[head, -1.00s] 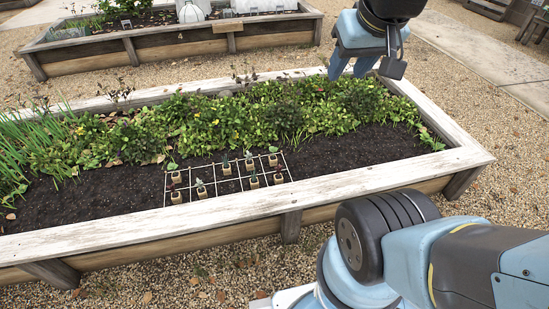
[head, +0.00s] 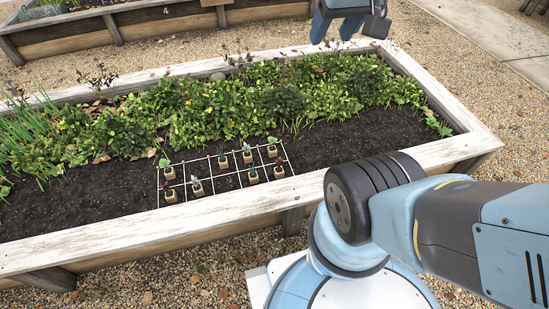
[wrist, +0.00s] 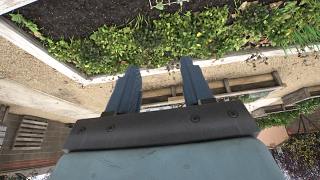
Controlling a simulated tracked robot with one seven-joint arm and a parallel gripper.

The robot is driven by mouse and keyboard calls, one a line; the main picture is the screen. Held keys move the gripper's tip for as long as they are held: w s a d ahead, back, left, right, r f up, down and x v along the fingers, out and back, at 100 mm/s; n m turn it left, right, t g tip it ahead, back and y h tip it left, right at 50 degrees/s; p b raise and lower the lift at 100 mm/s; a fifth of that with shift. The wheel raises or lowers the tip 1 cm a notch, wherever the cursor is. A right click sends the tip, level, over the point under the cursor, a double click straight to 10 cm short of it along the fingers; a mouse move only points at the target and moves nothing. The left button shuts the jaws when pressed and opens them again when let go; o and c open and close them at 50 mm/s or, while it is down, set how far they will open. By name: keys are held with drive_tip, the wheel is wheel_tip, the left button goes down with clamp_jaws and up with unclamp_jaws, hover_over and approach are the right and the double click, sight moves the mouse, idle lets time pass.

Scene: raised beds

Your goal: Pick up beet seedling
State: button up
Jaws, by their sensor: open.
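Several small seedlings in tan plugs stand within a white string grid (head: 207,181) on dark soil in the head view. Two have dark reddish leaves and look like beet: a seedling at the grid's front left (head: 170,193) and a seedling at its right end (head: 279,169). The others look green or blue-green. My gripper (head: 334,32) is at the top of the head view, beyond the planted bed and well apart from the seedlings. In the wrist view its two blue fingers (wrist: 159,66) are apart with nothing between them. No seedling grid shows there.
The raised bed has a pale wooden rim (head: 130,230) in front. Dense leafy plants (head: 220,110) fill its back half. Bare soil (head: 350,135) lies right of the grid. Another raised bed (head: 150,30) stands behind across gravel (head: 90,75).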

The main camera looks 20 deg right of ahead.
drive_tip(key=shift+o, duration=0.7)
drive_tip(key=shift+w, duration=0.3)
drive_tip(key=shift+o, duration=1.4)
drive_tip(key=w+f, duration=0.3)
drive_tip(key=w, duration=0.6)
drive_tip(key=shift+w+f+g, duration=0.25)
drive_tip(key=shift+f+g, duration=0.05)
drive_tip(key=shift+f, duration=0.05)
drive_tip(key=g, duration=0.3)
hover_over(279, 170)
drive_tip(key=s, duration=0.2)
wheel_tip(279, 170, down, 63)
drive_tip(key=shift+w+f, duration=0.4)
drive_tip(key=shift+f, duration=1.85)
drive_tip(key=shift+w+f, duration=0.35)
drive_tip(key=shift+f, duration=1.95)
drive_tip(key=shift+w+f, duration=0.4)
drive_tip(key=shift+f, duration=1.85)
